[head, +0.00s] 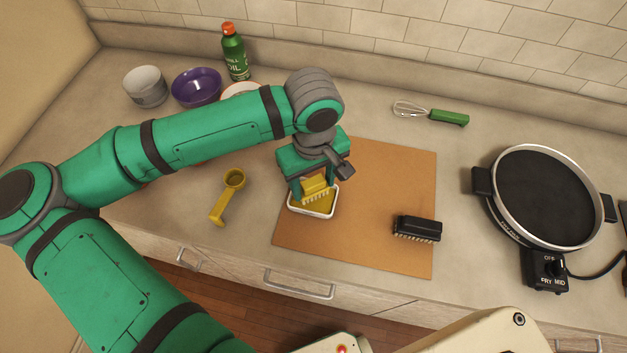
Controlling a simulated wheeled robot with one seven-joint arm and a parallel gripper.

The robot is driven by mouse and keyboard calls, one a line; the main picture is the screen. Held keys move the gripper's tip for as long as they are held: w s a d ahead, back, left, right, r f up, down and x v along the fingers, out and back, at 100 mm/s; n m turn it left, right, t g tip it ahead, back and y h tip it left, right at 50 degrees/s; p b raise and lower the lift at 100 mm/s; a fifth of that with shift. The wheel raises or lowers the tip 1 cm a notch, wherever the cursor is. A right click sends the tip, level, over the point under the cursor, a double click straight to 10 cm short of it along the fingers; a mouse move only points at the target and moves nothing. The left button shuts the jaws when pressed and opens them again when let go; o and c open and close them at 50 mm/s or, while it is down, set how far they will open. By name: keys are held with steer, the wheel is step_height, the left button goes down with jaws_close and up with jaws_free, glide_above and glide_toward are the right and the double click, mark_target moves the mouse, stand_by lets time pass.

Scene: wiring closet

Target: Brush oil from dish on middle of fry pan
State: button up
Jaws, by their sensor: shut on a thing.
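My gripper (313,190) is shut on a yellow brush (316,186) with pale bristles pointing down. The brush is at the white dish (312,212), which holds yellow oil and lies on the left part of the brown board. The bristles are over or in the dish; I cannot tell whether they touch the oil. The fry pan (545,197) is round and black with a pale rim, at the right of the counter, well away from my gripper. Its middle is bare.
A black brush (417,229) lies on the brown board (385,180). A yellow scoop (229,196) is left of it. A whisk (432,113), an oil bottle (234,52), a purple bowl (196,88) and a grey bowl (146,87) stand toward the back. A control box (545,270) with a cord is before the pan.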

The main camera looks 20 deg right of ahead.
steer(key=shift+f, duration=1.3)
stand_by(0.7)
steer(key=o, duration=1)
steer(key=c, duration=0.4)
steer(key=shift+o, duration=0.3)
steer(key=shift+r, duration=0.25)
steer(key=c, duration=0.8)
steer(key=shift+c, duration=0.2)
steer(key=shift+f, duration=0.2)
